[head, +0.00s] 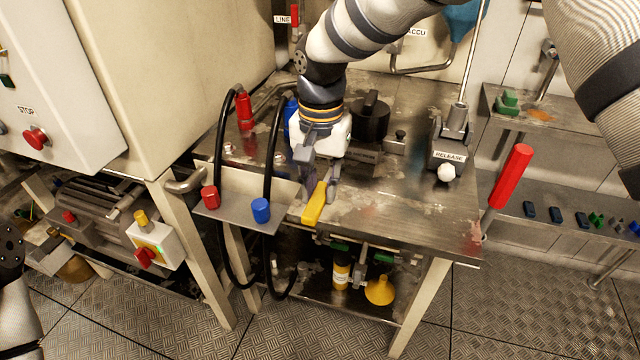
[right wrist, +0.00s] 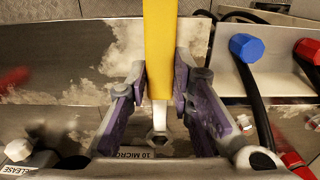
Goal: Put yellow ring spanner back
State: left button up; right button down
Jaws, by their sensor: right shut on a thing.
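The yellow ring spanner (head: 314,204) is in my right gripper (head: 321,184), above the front part of the metal bench (head: 390,212). In the right wrist view the fingers of the right gripper (right wrist: 161,88) press on both sides of the spanner's yellow handle (right wrist: 160,45). The spanner's bare metal ring end (right wrist: 158,136) points toward the palm. In the head view the yellow handle points down toward the bench's front edge. The spanner's height above the bench is hard to judge. My left gripper is not in view.
A tray with red (head: 210,197) and blue (head: 261,210) caps and black hoses (head: 222,140) stands left of the gripper. A black round housing (head: 370,118) is behind it. A RELEASE block (head: 449,155) and red-handled lever (head: 511,175) are right. The bench's right front is clear.

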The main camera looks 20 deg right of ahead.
aim_at(321, 191)
jog(key=c, duration=1.4)
grip_release()
jog(key=shift+f, duration=0.15)
notch_tip(321, 191, up, 12)
jog(key=shift+r, duration=0.15)
